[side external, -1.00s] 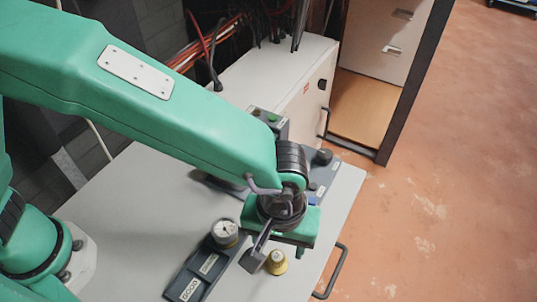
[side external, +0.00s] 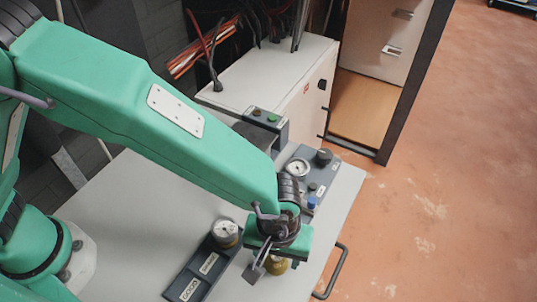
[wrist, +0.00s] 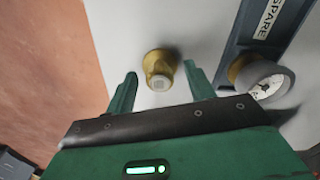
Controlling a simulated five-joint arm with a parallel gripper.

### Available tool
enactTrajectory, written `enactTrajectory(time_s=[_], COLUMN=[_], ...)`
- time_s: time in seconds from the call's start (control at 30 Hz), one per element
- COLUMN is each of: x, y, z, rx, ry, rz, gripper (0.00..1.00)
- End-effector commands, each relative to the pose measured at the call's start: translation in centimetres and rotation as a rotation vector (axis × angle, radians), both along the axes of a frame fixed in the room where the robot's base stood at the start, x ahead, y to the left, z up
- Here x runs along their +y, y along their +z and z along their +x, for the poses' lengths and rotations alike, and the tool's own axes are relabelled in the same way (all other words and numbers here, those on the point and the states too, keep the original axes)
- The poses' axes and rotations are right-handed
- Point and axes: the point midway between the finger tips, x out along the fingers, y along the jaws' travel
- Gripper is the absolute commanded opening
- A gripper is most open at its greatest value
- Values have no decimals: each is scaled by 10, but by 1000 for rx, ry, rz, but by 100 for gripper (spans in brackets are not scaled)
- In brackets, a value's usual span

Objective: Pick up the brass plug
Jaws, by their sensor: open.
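The brass plug (wrist: 160,66) stands on the bench, gold with a pale square top, in the upper middle of the wrist view. My gripper (wrist: 160,70) is open, with one finger on each side of the plug and a visible gap on both sides. In the side external view the plug (side external: 277,266) is partly hidden under my gripper (side external: 262,262), with one finger just left of it. Whether the fingertips are low enough to reach around its body is hard to tell.
A dark labelled tray (side external: 187,275) holding a pressure gauge (side external: 226,233) lies left of the plug. A grey panel with another gauge (side external: 298,168) and knobs stands behind. A metal handle (side external: 334,273) is at the right bench edge. Bare bench lies left of the tray.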

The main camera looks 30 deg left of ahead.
Motion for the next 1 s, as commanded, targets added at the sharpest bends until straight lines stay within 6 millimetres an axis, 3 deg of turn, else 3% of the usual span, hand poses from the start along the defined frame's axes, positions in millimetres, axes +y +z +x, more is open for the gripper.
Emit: enactTrajectory(time_s=[0.6,0.67,0.9,1.0], x=[0,0,0,0], y=[-7,-7,-7,-7], z=[0,0,0,0], rx=[0,0,0,0], ry=[-1,-1,-1,-1], rz=[0,0,0,-1], gripper=[54,46,0,0])
